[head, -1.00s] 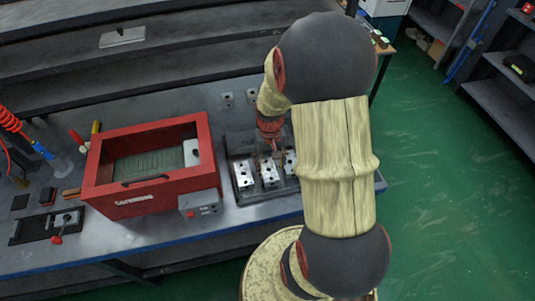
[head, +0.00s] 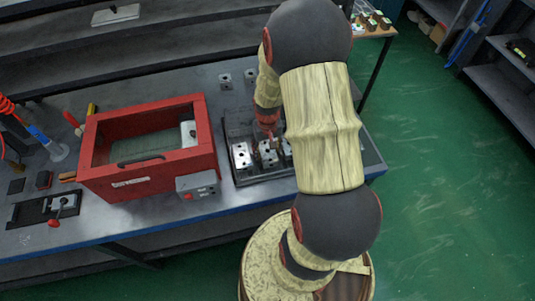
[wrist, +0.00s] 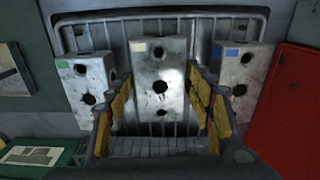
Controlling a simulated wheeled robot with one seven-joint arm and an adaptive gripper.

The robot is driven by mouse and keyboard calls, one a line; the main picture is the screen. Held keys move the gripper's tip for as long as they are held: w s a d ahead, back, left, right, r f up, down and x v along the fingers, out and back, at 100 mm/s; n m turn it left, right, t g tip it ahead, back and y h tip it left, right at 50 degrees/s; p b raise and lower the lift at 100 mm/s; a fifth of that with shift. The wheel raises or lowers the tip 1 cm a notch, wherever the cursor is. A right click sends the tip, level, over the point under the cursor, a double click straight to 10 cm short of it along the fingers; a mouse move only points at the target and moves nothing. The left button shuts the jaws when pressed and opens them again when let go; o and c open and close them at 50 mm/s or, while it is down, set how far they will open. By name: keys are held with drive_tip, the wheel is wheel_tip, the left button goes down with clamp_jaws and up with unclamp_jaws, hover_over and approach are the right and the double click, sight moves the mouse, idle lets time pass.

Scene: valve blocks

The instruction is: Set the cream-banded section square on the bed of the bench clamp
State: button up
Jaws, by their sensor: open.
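The cream-banded section (wrist: 158,85) is the middle of three grey metal blocks with dark holes; a cream patch marks its top edge in the wrist view. In the head view it appears as the middle block (head: 267,154), partly covered by my gripper (head: 268,128). My gripper (wrist: 163,102) is open in the wrist view, with one yellow-padded finger on each side of the cream-banded section. Contact cannot be made out. The bench clamp (head: 62,204), with its red-knobbed handle, lies at the left front of the bench in the head view.
A green-marked block (wrist: 84,82) and a blue-marked block (wrist: 239,75) stand close on either side in the wire-backed rack (wrist: 185,25). A red open-topped box (head: 150,176) stands between rack and clamp. Two small blocks (head: 225,81) sit behind the rack.

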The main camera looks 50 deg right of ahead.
drive_tip(key=shift+c, duration=0.5)
drive_tip(key=c, duration=1.1)
drive_tip(key=shift+r, duration=0.1)
clamp_jaws()
